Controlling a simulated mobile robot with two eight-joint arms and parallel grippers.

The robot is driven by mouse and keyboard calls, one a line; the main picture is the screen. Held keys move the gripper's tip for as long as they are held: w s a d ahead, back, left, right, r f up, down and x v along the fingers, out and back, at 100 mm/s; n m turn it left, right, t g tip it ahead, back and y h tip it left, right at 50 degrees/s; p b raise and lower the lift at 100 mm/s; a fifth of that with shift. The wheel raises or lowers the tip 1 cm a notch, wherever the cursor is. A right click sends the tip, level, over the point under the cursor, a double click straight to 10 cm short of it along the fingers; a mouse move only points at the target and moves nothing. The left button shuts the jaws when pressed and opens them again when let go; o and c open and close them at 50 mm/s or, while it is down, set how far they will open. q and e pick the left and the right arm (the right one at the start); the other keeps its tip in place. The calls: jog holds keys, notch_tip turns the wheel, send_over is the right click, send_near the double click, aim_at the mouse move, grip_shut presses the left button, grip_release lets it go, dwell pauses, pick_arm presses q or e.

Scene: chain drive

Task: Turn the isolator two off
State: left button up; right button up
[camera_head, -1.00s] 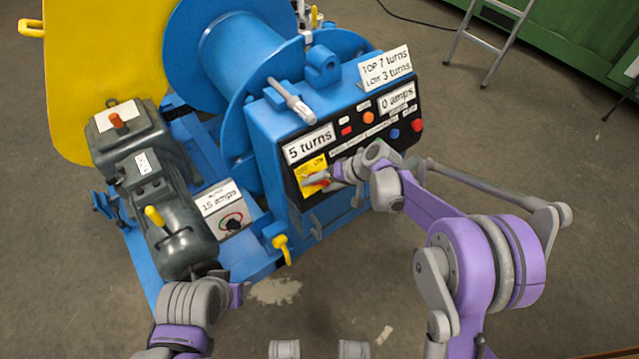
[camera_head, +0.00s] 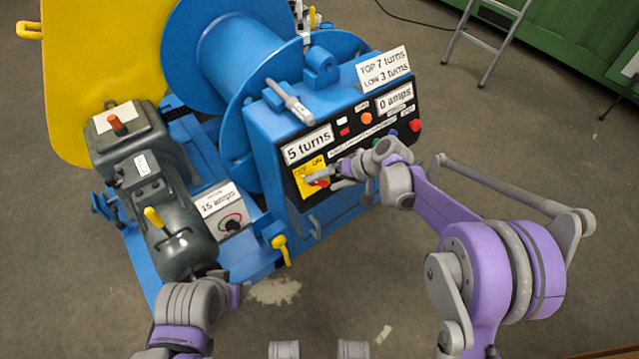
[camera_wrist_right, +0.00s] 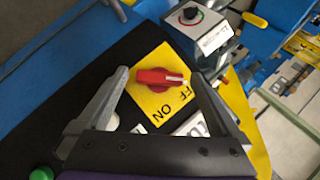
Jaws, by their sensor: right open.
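The isolator is a red rotary knob (camera_wrist_right: 158,77) on a yellow plate (camera_wrist_right: 150,58) marked OFF and ON. In the right wrist view its white pointer end points right, beside the OFF lettering. In the head view the yellow plate (camera_head: 308,172) is at the left end of the black control panel, partly hidden by my fingers. A number on the isolator cannot be read. My right gripper (camera_head: 315,181) is open at the plate. In the wrist view its fingers (camera_wrist_right: 160,82) stand either side of the knob, with gaps visible.
The panel (camera_head: 345,145) shows "5 turns" and "0 amps", with coloured buttons to the right. A card (camera_head: 383,68) reads "TOP 7 turns, LOW 3 turns". The blue drum (camera_head: 240,60), grey motor (camera_head: 135,155) and a "15 amps" dial box (camera_head: 228,222) stand left.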

jog(key=v, duration=0.7)
jog(key=shift+p, duration=0.35)
jog(key=shift+s+d+r, duration=0.1)
jog(key=shift+r, duration=0.05)
